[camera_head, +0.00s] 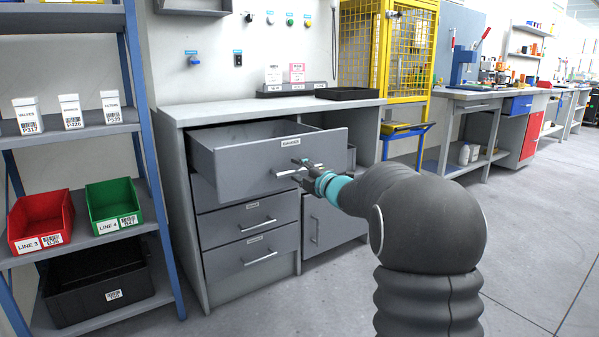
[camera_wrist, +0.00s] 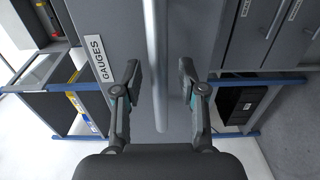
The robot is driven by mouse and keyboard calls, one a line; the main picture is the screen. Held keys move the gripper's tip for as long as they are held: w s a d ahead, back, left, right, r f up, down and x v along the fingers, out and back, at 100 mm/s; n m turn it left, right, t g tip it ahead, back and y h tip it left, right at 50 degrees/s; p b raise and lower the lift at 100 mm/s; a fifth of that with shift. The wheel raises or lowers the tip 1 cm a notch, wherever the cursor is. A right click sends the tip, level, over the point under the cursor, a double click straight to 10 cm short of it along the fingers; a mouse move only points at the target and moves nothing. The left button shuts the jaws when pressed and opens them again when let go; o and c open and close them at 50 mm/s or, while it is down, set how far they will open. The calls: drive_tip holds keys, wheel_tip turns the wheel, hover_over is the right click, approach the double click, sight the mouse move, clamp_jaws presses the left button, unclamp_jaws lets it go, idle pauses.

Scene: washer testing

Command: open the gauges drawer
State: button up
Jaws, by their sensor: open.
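The gauges drawer (camera_head: 240,163) is the top drawer of the grey cabinet, and it stands pulled well out, its inside showing from above. Its label reads GAUGES in the wrist view (camera_wrist: 97,60). My gripper (camera_head: 295,169) is at the drawer front by its handle (camera_head: 285,172). In the wrist view my gripper (camera_wrist: 158,82) is open, with one finger on each side of the vertical handle bar (camera_wrist: 157,75). The fingers look apart from the bar. The drawer's far inner corner is hidden.
Two closed drawers (camera_head: 250,255) and a cabinet door (camera_head: 325,222) sit below. A blue-framed shelf (camera_head: 150,120) with a red bin (camera_head: 40,215) and a green bin (camera_head: 112,203) stands at the left. A black tray (camera_head: 347,93) lies on the worktop. Floor at the right is clear.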

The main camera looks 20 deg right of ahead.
drive_tip(key=v, duration=1.2)
idle(0.3)
